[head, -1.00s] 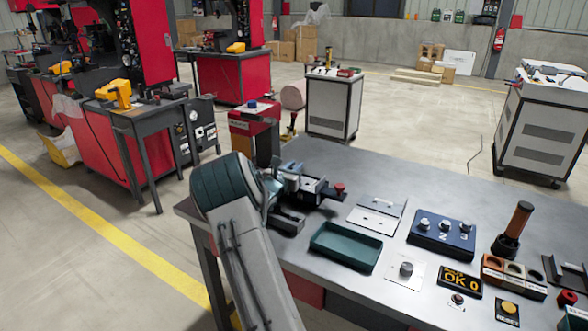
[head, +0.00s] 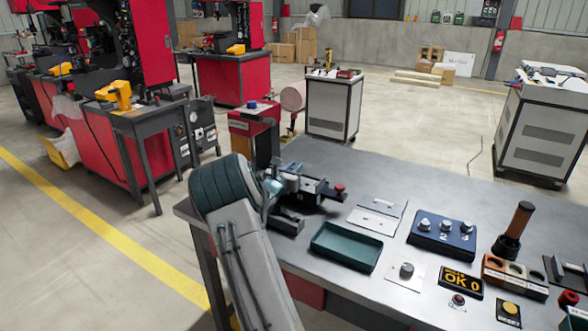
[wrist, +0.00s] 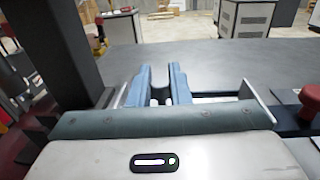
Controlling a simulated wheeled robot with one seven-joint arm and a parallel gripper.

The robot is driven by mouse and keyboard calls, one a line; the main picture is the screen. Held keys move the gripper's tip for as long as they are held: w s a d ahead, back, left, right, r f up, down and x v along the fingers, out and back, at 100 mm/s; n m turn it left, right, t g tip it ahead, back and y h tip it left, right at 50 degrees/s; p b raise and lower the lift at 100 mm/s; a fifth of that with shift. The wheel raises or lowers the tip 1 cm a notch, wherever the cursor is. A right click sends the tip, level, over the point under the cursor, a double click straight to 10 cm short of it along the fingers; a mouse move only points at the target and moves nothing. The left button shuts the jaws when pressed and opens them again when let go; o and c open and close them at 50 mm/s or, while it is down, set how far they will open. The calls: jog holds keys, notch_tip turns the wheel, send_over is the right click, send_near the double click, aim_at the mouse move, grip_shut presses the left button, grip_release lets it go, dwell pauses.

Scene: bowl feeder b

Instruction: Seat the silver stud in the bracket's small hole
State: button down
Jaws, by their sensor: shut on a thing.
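In the head view my gripper (head: 274,187) is partly hidden by my arm, at the left end of a dark clamping fixture (head: 318,191) with a red knob (head: 340,187). The knob also shows in the wrist view (wrist: 312,95). I cannot clearly make out the bracket or its small hole at the fixture. A light grey plate with dark holes (head: 374,222) lies right of the fixture.
A green tray (head: 346,247) lies in front of the fixture. A blue block with silver knobs (head: 441,236), a display reading OK 0 (head: 461,281) and an upright brown-handled tool (head: 514,232) stand farther right. The tabletop's back (head: 400,172) is clear.

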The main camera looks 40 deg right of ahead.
jog(key=shift+f+b, duration=0.85)
jog(key=shift+f, duration=0.15)
